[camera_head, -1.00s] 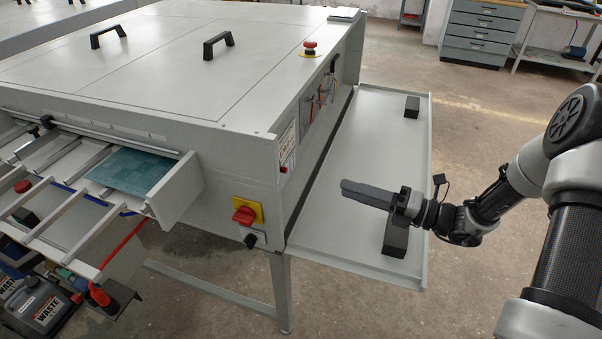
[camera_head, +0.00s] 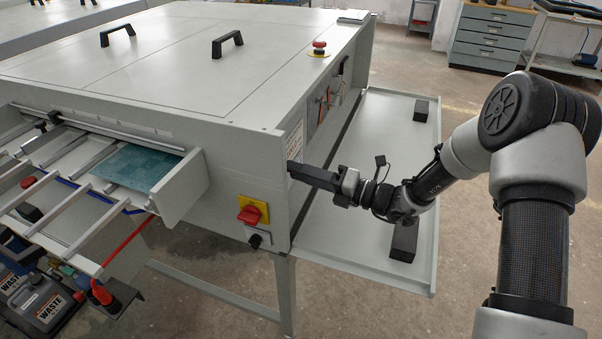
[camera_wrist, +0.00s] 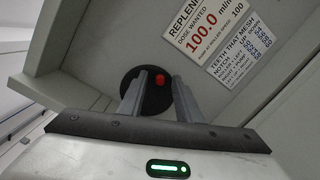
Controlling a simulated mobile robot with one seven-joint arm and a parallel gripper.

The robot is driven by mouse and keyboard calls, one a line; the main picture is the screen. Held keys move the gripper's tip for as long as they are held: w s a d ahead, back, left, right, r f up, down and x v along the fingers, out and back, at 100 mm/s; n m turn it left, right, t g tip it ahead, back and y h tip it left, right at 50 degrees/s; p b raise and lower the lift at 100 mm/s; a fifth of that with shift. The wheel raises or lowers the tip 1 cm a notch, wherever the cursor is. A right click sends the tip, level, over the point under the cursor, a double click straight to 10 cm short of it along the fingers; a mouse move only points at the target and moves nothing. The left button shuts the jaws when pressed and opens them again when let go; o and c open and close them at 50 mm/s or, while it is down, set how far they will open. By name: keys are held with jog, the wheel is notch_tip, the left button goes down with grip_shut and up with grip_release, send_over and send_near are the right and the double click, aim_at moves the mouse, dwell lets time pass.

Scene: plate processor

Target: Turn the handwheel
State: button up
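The handwheel (camera_wrist: 152,100) is a dark round disc with a red knob (camera_wrist: 159,79), set on the grey side panel in the wrist view. My gripper (camera_wrist: 160,74) is open, with its two grey fingers apart in front of the disc. The red knob appears between the fingertips; I cannot tell whether anything touches. In the head view my gripper (camera_head: 292,170) reaches to the machine's right side near its front corner. The handwheel is hidden there.
A label reading 100.0 (camera_wrist: 205,25) and a teeth label (camera_wrist: 240,50) are on the panel. A red switch on a yellow plate (camera_head: 252,212) is on the front face. A side tray (camera_head: 345,235) with black blocks lies below my arm.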

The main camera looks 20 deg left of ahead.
grip_shut()
